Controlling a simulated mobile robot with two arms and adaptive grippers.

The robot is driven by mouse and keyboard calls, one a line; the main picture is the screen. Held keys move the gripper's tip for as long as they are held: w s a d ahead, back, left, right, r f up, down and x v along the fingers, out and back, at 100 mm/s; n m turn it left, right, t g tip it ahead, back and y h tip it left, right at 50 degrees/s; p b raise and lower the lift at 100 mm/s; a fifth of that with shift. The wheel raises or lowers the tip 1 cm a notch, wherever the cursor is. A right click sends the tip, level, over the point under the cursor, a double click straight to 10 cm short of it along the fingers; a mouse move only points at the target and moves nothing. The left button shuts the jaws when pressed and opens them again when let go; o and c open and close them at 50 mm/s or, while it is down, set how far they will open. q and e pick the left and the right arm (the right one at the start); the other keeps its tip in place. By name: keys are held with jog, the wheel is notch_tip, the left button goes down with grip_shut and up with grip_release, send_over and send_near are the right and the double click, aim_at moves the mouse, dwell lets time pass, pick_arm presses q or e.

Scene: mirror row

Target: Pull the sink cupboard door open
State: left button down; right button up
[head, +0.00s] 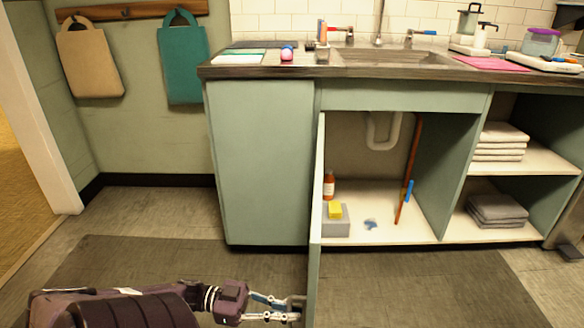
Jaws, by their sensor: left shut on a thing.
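The sink cupboard door (316,220) stands wide open, swung out toward me and seen nearly edge-on. It is hinged at the left side of the cupboard opening under the sink (390,59). My left gripper (296,307) is low in the head view, on the left side of the door. Its fingertips are at the door's outer face near the lower frame edge, shut on what looks like the door's handle, which the fingers mostly hide. My right gripper is not in view.
Inside the cupboard are an orange bottle (329,186), a grey box (336,225) with a yellow sponge (335,211), a blue cloth (370,225) and a leaning orange-brown pole (409,175). Open shelves with folded towels (500,142) stand right. A dark mat (420,290) covers the floor.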

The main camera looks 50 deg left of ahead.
pick_arm(q)
jog(key=c, duration=2)
grip_release()
jog(key=shift+f, duration=0.1)
jog(key=shift+c, duration=0.2)
jog(key=v, duration=1.2)
